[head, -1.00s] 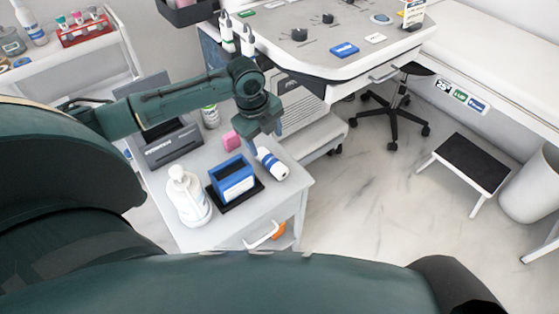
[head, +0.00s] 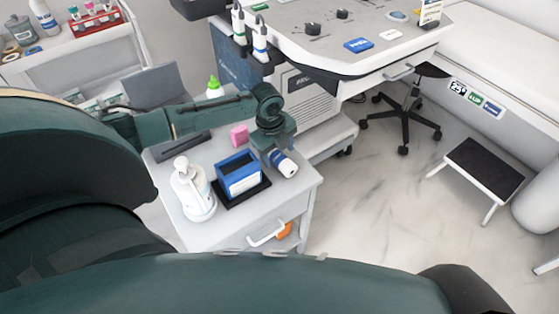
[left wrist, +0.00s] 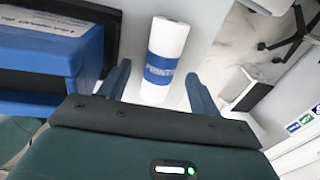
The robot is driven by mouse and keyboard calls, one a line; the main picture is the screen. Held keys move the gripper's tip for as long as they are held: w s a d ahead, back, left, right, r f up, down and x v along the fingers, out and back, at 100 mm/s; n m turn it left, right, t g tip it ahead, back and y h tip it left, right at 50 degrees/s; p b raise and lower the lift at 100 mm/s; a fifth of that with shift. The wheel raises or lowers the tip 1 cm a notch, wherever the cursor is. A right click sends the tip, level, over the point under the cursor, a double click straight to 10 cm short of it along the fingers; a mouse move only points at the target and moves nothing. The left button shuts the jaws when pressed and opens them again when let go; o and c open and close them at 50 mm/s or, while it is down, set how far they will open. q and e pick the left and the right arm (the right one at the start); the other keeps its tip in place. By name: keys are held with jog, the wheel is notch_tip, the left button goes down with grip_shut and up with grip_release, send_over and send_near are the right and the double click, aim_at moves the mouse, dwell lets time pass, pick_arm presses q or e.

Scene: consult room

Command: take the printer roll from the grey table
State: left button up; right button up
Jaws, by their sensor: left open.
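The printer roll (left wrist: 166,58) is white with a blue band marked with print. In the left wrist view it lies between the two open fingers of my left gripper (left wrist: 158,85), with gaps showing on both sides. In the head view the roll (head: 286,164) is on the right part of the grey table (head: 240,226), partly covered by my left gripper (head: 277,155) just above it. My right gripper is not in view.
Close left of the roll is a blue box (head: 238,174) on a black tray (head: 251,195). A white pump bottle (head: 192,190), a pink block (head: 239,135) and a green-capped bottle (head: 214,88) also stand there. An ultrasound-like console (head: 345,50) is behind.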

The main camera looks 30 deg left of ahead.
pick_arm(q)
jog(key=shift+w+f, duration=0.15)
jog(key=shift+f, duration=0.65)
jog(key=shift+d+f, duration=0.1)
jog(key=shift+f, duration=0.35)
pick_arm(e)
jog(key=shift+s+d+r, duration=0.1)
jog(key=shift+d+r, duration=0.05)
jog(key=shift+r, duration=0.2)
pick_arm(q)
jog(key=shift+c, duration=0.5)
